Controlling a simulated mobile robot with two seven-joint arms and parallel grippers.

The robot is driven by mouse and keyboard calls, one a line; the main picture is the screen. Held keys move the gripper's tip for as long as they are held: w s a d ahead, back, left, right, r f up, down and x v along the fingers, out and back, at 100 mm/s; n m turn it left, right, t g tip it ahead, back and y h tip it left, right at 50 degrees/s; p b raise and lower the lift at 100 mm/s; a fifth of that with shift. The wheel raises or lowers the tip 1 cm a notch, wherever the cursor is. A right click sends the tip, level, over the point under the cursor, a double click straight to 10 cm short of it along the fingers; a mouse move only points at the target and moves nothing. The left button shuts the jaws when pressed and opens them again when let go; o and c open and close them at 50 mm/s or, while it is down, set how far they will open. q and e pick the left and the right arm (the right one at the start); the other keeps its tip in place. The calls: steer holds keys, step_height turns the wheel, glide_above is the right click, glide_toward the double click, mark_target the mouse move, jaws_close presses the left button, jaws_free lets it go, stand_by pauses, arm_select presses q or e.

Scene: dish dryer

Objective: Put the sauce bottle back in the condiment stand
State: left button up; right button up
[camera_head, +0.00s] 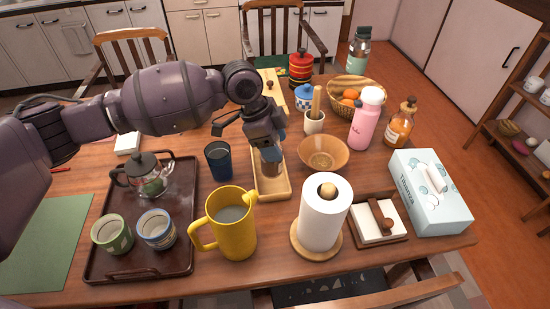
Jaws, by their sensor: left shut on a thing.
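My left gripper (268,146) reaches in from the left and points down over the table's middle. It is shut on a small dark, glassy container (271,162), which looks like the sauce bottle; the gripper hides its upper part. The container is upright over the front part of a long, light-wood stand (271,190), which looks like the condiment stand. I cannot tell if its base touches the stand floor. The gripper and arm hide the stand's middle. My right gripper is not in view.
A dark blue cup (218,160) and a yellow jug (232,235) stand close left and in front. A wooden bowl (323,153) and a paper towel roll (323,215) are close right. A brown tray (120,262) with cups is at left; an amber bottle (399,128) is at right.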

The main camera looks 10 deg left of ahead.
arm_select(q)
step_height(320, 180, down, 6)
steer(key=shift+r+b, duration=0.25)
steer(key=shift+b, duration=0.35)
steer(key=shift+r, duration=0.1)
steer(key=o, duration=1.1)
